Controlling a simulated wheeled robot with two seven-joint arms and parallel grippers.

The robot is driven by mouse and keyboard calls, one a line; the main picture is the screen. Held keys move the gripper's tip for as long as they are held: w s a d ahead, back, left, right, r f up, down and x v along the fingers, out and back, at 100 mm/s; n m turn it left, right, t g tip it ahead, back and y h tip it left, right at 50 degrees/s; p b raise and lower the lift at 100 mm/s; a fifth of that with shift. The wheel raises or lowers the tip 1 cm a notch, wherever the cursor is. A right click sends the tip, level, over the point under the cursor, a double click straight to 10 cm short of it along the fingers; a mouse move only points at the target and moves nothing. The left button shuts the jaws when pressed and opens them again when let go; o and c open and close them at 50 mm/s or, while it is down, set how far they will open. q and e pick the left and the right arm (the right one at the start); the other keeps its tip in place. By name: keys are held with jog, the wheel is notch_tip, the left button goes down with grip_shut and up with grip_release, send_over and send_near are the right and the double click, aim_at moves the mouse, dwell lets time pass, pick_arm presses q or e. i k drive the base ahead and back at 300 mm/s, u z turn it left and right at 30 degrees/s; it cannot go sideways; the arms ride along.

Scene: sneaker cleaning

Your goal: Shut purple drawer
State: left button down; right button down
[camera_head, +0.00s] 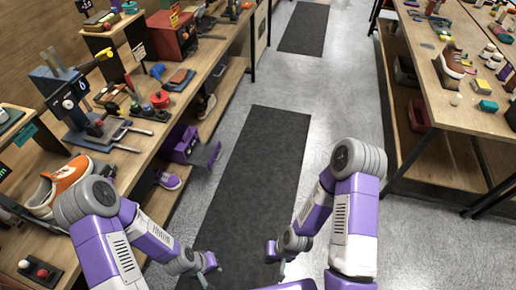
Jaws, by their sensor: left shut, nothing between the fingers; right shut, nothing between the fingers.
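The purple drawer unit (183,142) sits under the left workbench, at the aisle side. A purple panel (212,156) stands out from it toward the aisle, so the drawer looks partly open; its inside is too small to make out. My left gripper (208,266) is low in the aisle, nearer to me than the drawer and apart from it. My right gripper (272,250) is to its right, over the dark mat. Both grippers are shut and empty.
The left workbench (150,130) carries tools, a press and an orange sneaker (66,180). A purple sneaker (168,180) lies below the drawer unit. Dark mats (262,140) lie along the clear aisle. Another loaded workbench (440,100) stands right.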

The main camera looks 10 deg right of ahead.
aim_at(202, 155)
jog(key=z, duration=0.45)
jog(key=i, duration=1.1)
jog(key=u, duration=0.7)
jog(key=i, duration=0.7)
jog(key=u, duration=0.65)
